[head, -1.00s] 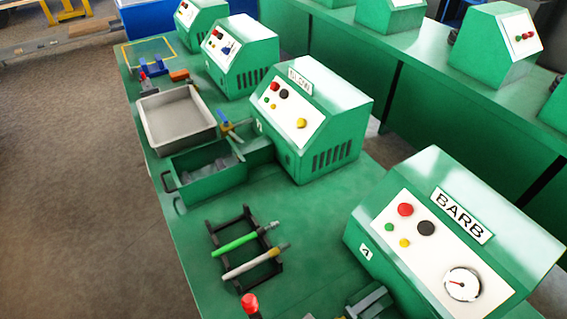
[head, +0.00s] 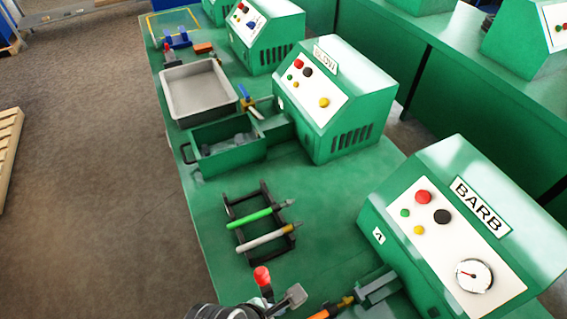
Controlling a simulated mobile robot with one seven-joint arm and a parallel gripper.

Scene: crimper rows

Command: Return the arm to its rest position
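My gripper's fingers do not show clearly in the head view, so I cannot see whether they are open or shut. A dark ribbed part (head: 222,312) shows at the bottom edge, mostly cut off; I cannot tell if it belongs to my arm. Just right of it stands a lever with a red knob (head: 262,275). A black rack (head: 229,213) on the green bench (head: 200,228) carries a green-sleeved piece (head: 248,217) and a pale-sleeved piece (head: 262,238), lying side by side across it.
The BARB machine (head: 440,240) stands at the right, with a brass-ended orange piece (head: 322,314) near its front. Behind are a green bin (head: 228,157), a grey tray (head: 198,90) and more green machines (head: 337,100). Open floor (head: 90,200) lies left, with a wooden pallet (head: 10,145).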

